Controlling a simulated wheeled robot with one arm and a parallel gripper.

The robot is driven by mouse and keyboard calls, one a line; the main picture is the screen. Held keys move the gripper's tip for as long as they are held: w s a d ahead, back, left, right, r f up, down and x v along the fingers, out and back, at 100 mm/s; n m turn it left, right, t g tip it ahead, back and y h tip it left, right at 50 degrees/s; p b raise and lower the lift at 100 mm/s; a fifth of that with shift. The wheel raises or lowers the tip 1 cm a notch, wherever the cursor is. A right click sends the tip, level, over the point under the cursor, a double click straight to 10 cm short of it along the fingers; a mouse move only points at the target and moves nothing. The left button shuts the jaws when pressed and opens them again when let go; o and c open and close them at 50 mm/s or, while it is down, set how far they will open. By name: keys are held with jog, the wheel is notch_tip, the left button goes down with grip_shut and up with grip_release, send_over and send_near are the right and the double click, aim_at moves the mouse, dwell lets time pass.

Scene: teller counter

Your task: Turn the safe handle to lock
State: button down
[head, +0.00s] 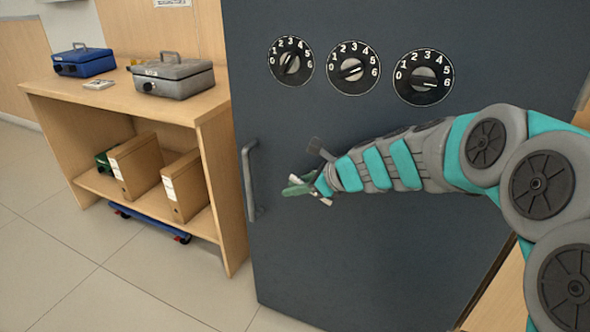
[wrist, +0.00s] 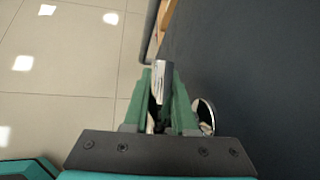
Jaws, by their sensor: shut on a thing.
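The dark grey safe door (head: 350,270) fills the middle of the head view. My gripper (head: 302,187) reaches in from the right, close to the door face below the dials. Small silver parts of the safe handle (head: 326,200) show beside the green fingers; most of it is hidden by my gripper. In the wrist view, a silver bar of the handle (wrist: 162,82) lies between the two fingers, which are shut on it. A round shiny piece (wrist: 205,115) shows just right of the right finger. How far the handle is turned cannot be told.
A grey vertical pull bar (head: 250,180) stands at the door's left edge, left of my gripper. Three numbered dials (head: 352,68) sit above. A wooden shelf unit (head: 215,150) with a grey cash box (head: 172,80) and a blue one (head: 84,62) stands left. The floor (head: 110,270) in front is clear.

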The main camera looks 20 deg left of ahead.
jog(key=shift+d+f+n+g+h, duration=0.2)
jog(key=shift+f+h, duration=0.2)
jog(key=shift+h, duration=0.75)
jog(key=shift+d+f+n+g+h, duration=0.15)
jog(key=shift+f+h, duration=0.25)
jog(key=shift+h, duration=0.75)
jog(key=c, duration=0.7)
grip_release()
jog(key=shift+c, duration=0.2)
jog(key=v, duration=0.7)
jog(key=shift+s+d+r, duration=0.1)
jog(key=shift+d+r, duration=0.05)
jog(key=shift+r, duration=0.2)
